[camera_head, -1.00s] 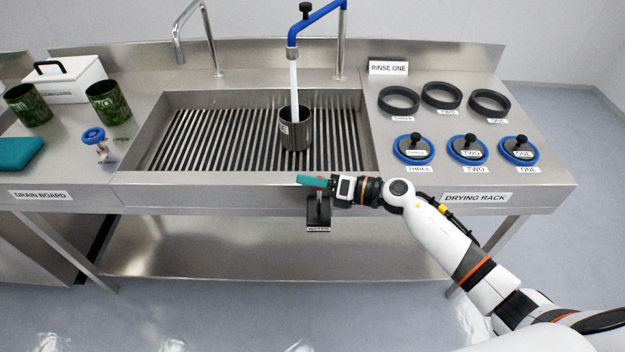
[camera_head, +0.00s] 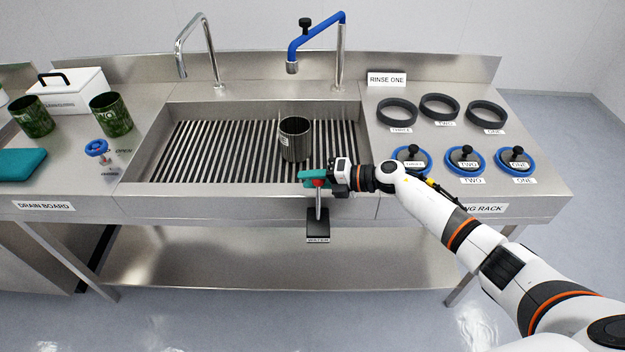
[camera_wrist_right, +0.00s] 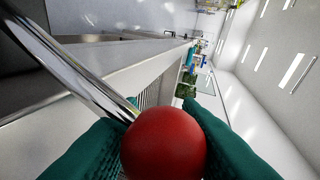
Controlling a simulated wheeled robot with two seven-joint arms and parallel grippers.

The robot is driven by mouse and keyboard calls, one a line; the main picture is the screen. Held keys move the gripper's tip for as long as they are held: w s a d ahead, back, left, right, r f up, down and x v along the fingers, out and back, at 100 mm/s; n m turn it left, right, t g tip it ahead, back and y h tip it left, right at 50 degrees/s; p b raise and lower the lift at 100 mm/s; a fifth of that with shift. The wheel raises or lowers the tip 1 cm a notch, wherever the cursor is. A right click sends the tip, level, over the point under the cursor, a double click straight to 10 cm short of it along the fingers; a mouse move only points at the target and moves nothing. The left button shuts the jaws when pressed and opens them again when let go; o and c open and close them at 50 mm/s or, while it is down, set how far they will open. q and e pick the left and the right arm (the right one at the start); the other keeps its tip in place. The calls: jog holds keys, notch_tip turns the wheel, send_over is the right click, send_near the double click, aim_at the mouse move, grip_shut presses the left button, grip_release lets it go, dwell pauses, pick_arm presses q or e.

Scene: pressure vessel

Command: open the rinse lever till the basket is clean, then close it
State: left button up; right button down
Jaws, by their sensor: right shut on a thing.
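The basket (camera_head: 295,142), a dark metal cup with a small label, stands upright on the slatted sink floor under the blue rinse spout (camera_head: 292,67). It shows bare metal without green residue on its visible side. No water runs from the spout. The rinse lever is a metal rod (camera_head: 318,203) with a red ball knob (camera_wrist_right: 163,145), rising from a black base marked WATER (camera_head: 318,225) at the sink's front. My right gripper (camera_head: 314,178) has its teal fingers closed around the knob, and the rod stands about upright. My left gripper is out of view.
Two green-coated baskets (camera_head: 33,116) (camera_head: 111,114), a white box (camera_head: 68,90), a blue valve wheel (camera_head: 96,148) and a teal block (camera_head: 20,163) sit at left. Black rings (camera_head: 396,112) and blue-rimmed lids (camera_head: 465,160) lie on the right counter.

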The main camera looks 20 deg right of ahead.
jog(key=shift+s+a+f, duration=0.15)
jog(key=c, duration=1.2)
grip_release()
jog(key=shift+c, duration=0.2)
jog(key=shift+o, duration=0.8)
jog(key=shift+a, duration=0.1)
jog(key=shift+d, duration=0.45)
jog(key=b+v, duration=0.2)
jog(key=v, duration=0.9)
jog(key=shift+r+b, duration=0.3)
